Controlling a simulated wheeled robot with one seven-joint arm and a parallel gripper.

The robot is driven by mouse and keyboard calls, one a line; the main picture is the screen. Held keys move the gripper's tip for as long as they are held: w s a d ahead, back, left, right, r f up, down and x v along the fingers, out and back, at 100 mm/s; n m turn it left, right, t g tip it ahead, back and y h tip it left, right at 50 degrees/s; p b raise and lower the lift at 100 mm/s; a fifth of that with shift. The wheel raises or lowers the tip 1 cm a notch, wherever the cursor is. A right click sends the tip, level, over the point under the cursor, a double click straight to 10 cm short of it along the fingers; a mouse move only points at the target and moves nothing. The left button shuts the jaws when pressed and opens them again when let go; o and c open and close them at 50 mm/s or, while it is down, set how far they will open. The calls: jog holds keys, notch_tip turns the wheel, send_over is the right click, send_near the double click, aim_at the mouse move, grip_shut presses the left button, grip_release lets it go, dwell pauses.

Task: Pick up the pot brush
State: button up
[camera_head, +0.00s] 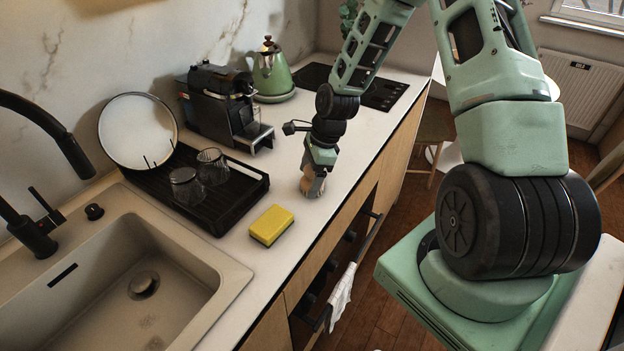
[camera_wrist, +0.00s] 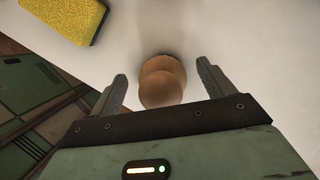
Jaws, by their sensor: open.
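The pot brush (camera_wrist: 160,82) shows in the wrist view as a rounded, light brown wooden shape on the white counter, between the two fingers. In the head view only a small part of the brush (camera_head: 307,186) shows beneath my gripper (camera_head: 313,188), which hides the rest. In the wrist view my gripper (camera_wrist: 162,85) is open, with one finger on each side of the brush. A gap shows between each finger and the wood. I cannot tell how far down the fingertips reach.
A yellow sponge (camera_head: 271,225) lies on the counter in front of my gripper. A black dish rack (camera_head: 222,214) with glasses and a plate stands to the left. A coffee machine (camera_head: 219,100) and a green kettle (camera_head: 271,72) stand behind. The counter's front edge is close.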

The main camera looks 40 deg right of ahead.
jog(key=c, duration=1.1)
jog(key=shift+r, duration=0.1)
jog(key=shift+c, duration=0.2)
notch_tip(320, 180, up, 10)
jog(key=shift+f+b, duration=0.1)
jog(key=shift+b, duration=0.9)
jog(key=shift+o, duration=1)
